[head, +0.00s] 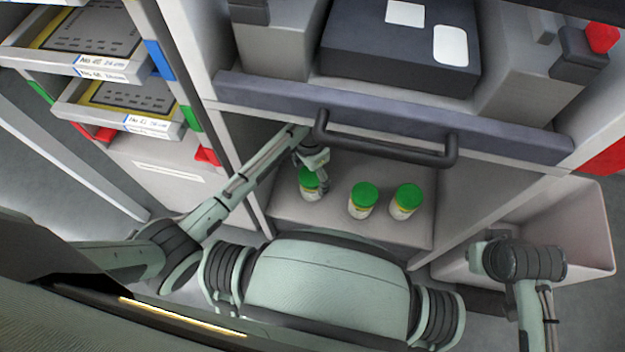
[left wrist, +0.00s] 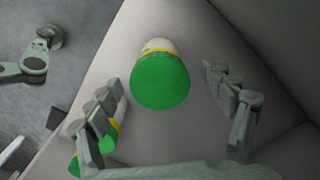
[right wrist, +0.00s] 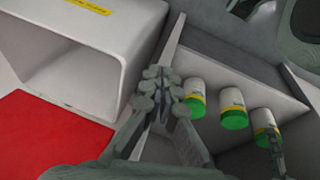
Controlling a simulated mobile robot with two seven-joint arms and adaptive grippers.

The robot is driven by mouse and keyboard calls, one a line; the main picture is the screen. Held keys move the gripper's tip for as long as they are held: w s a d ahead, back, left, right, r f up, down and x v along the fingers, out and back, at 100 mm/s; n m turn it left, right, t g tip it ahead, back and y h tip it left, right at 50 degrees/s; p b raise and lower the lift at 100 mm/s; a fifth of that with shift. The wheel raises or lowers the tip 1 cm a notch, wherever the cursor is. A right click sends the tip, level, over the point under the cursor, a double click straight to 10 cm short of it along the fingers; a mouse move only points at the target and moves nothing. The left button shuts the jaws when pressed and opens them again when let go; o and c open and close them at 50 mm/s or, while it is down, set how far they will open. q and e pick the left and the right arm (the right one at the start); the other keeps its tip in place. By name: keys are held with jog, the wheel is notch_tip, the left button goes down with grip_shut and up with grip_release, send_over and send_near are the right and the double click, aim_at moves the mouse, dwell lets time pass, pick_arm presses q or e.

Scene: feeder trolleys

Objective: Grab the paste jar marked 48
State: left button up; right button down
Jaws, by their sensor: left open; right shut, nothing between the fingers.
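Three white paste jars with green lids stand on the trolley's low shelf: a left jar (head: 310,184), a middle jar (head: 362,200) and a right jar (head: 405,201). Their label numbers are too small to read. My left gripper (head: 318,168) is at the left jar. In the left wrist view my open left gripper (left wrist: 168,97) has one jar (left wrist: 160,80) between its spread fingers, with gaps on both sides. The other two jars are partly hidden behind the left finger. My right gripper (right wrist: 158,95) is shut and empty, beside the shelf's side panel.
A drawer with a dark handle (head: 385,145) overhangs the shelf. A dark box (head: 400,45) lies above it. A pale open bin (head: 585,225) stands at the right, also in the right wrist view (right wrist: 100,75). Label trays (head: 115,70) are at the left.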

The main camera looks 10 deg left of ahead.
pick_arm(q)
jog(key=f, duration=0.2)
jog(key=f+b, duration=0.1)
jog(key=f, duration=0.1)
jog(key=shift+w+d+f, duration=0.1)
jog(key=shift+d+f, duration=0.1)
jog(key=shift+f, duration=0.15)
pick_arm(e)
jog(key=v, duration=0.3)
jog(key=shift+d+r, duration=0.35)
